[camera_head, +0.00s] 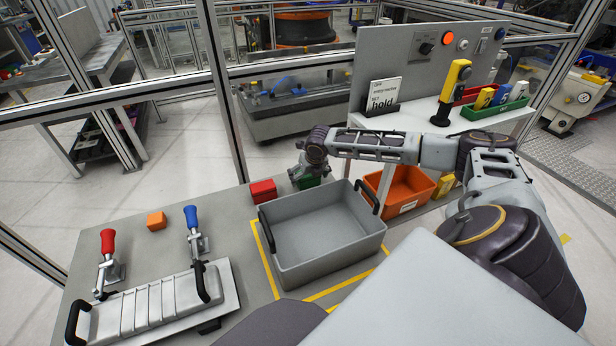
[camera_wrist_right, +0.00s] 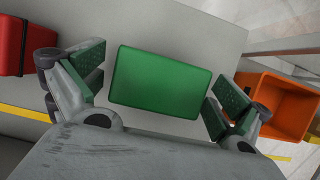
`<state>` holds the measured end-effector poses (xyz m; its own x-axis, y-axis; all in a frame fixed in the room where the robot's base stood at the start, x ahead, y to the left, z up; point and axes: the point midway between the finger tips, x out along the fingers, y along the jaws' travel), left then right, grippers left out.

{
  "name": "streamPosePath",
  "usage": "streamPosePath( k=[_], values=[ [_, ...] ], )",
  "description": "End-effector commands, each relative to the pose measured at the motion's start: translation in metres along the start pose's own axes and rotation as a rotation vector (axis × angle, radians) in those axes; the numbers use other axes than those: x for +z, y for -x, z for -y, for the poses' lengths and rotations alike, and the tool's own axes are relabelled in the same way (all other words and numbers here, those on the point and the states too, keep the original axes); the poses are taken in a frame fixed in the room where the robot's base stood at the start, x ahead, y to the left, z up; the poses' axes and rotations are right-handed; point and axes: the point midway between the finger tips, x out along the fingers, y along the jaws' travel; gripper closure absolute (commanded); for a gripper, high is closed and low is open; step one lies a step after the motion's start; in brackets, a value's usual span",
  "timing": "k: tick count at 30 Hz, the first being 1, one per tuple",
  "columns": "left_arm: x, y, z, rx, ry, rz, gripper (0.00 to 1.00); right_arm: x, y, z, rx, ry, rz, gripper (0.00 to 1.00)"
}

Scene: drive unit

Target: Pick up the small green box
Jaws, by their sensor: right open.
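The small green box (camera_wrist_right: 160,82) lies on the grey table top, between the two green-padded fingers of my right gripper (camera_wrist_right: 156,88) in the right wrist view. The fingers are open, one on each side, with a narrow gap visible beside the box. In the head view my right gripper (camera_head: 305,172) hangs over the table behind the grey bin, and part of the green box (camera_head: 308,182) shows beneath it; the rest is hidden by the gripper. My left gripper is not in view.
A red box (camera_head: 263,191) sits just left of the green one. The grey bin (camera_head: 325,262) stands in front, inside yellow tape. An orange bin (camera_head: 400,189) is to the right. An orange cube (camera_head: 156,221) and two clamps are at the left.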

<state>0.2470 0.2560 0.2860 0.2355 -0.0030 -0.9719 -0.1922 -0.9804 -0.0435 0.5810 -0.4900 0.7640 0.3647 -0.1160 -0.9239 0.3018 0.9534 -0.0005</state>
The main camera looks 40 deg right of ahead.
Motion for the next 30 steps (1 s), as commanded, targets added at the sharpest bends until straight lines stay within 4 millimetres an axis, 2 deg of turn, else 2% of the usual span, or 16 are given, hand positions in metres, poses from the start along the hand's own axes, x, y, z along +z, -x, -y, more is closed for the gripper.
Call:
streamPosePath(
  k=[6,19,30],
  values=[
    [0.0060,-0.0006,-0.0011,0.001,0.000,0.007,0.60,0.0000,0.0003,0.0000,0.000,0.000,0.000,0.01],
    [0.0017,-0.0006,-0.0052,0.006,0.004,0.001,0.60,0.0000,0.0003,0.0001,0.000,0.000,0.000,0.56],
    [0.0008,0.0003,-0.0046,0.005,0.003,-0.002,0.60,0.0025,0.0049,0.0002,0.000,-0.001,0.002,0.56]
  ],
)
